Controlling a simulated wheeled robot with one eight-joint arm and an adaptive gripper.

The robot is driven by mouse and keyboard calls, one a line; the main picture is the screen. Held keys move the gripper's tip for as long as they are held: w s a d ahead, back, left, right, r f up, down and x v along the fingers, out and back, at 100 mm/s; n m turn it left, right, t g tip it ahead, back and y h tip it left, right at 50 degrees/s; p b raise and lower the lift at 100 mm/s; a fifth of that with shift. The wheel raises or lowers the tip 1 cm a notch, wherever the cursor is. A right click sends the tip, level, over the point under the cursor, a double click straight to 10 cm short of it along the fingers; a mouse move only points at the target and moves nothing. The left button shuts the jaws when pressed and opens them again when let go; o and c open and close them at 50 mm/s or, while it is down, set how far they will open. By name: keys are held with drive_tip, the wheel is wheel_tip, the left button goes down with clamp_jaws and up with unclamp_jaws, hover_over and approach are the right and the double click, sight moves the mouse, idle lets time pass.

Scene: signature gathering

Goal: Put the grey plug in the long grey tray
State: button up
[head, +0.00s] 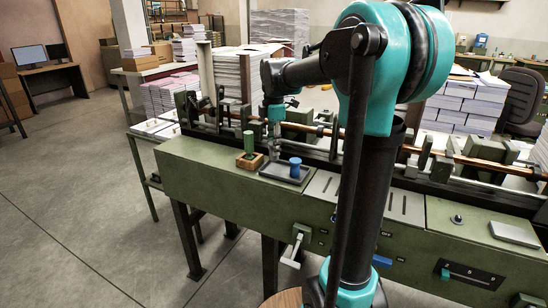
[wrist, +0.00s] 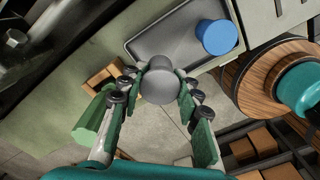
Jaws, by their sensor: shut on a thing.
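The grey plug (wrist: 158,84) is held between the fingers of my gripper (wrist: 158,92) in the wrist view. My gripper is shut on it. The long grey tray (wrist: 150,45) lies behind the plug in that view, and the plug overlaps its near edge. A blue plug (wrist: 217,37) stands at the right end of the tray. In the head view, my gripper (head: 274,148) hangs close to the back left of the tray (head: 276,172). The blue plug (head: 295,168) stands on it. The height of the grey plug over the tray is hard to tell.
A long machine with rods runs behind the tray. The green bench top (head: 205,155) is clear farther left.

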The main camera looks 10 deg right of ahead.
drive_tip(key=shift+f, duration=2.1)
drive_tip(key=shift+f, duration=0.1)
drive_tip(key=o, duration=1.1)
wheel_tip(320, 180, up, 12)
drive_tip(key=shift+r, duration=0.15)
